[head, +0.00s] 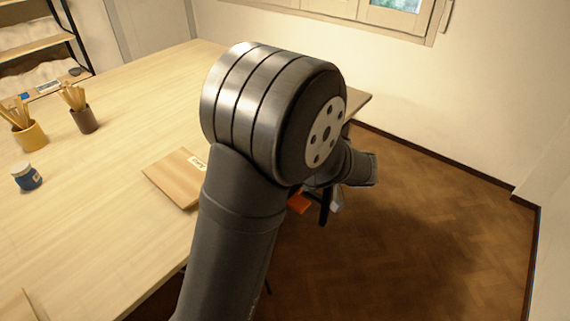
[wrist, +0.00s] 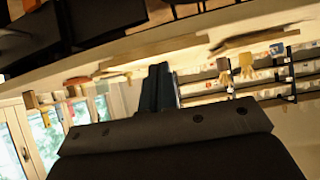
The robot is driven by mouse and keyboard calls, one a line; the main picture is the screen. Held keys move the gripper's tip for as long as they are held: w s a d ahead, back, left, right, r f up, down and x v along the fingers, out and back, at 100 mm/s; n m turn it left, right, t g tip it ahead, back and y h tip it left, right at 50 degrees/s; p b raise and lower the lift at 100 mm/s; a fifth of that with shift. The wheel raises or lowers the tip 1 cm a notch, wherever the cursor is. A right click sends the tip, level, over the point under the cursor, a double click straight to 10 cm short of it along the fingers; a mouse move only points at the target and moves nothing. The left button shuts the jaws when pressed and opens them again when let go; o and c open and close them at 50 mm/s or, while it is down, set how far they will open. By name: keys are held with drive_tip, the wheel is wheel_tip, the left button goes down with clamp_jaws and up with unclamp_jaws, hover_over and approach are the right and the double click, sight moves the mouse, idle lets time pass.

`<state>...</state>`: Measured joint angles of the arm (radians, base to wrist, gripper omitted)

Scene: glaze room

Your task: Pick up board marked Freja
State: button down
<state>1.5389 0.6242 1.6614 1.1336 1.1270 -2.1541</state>
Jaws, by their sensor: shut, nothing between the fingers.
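A light wooden board (head: 172,178) lies flat on the table, left of my arm in the head view. It bears a small white label (head: 197,163) with dark writing too small to read, and my arm hides its right side. A second board (head: 17,306) is cut off at the lower left corner, with no label showing. My gripper (wrist: 160,88) is shut and empty in the wrist view, apart from any board. In the head view my arm mostly hides it, beyond the table's right edge.
The pale wooden table (head: 120,115) is clear between the boards and pots. A yellow pot (head: 31,137) and a brown pot (head: 84,120) hold wooden tools. A small blue jar (head: 27,177) stands nearer. Shelves (head: 40,45) stand behind; open floor (head: 440,220) lies right.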

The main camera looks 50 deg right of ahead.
drive_tip(key=c, duration=1.9)
unclamp_jaws()
drive_tip(key=shift+s, duration=0.4)
drive_tip(key=shift+c, duration=0.2)
drive_tip(key=o, duration=0.3)
drive_tip(key=shift+s+f+m, duration=0.1)
drive_tip(key=shift+s+m, duration=0.1)
drive_tip(key=shift+m, duration=0.1)
drive_tip(key=shift+o, duration=1.2)
drive_tip(key=shift+s+f+m+t, duration=0.2)
drive_tip(key=shift+f+m+t, duration=0.1)
drive_tip(key=shift+m, duration=0.4)
drive_tip(key=s+f+m+t, duration=0.3)
drive_tip(key=s+m+t, duration=0.25)
drive_tip(key=m, duration=1.05)
drive_tip(key=w, duration=0.9)
drive_tip(key=shift+w+d+r+t, duration=0.15)
drive_tip(key=shift+w+d+t, duration=0.15)
drive_tip(key=shift+d+t, duration=0.15)
drive_tip(key=shift+c, duration=0.5)
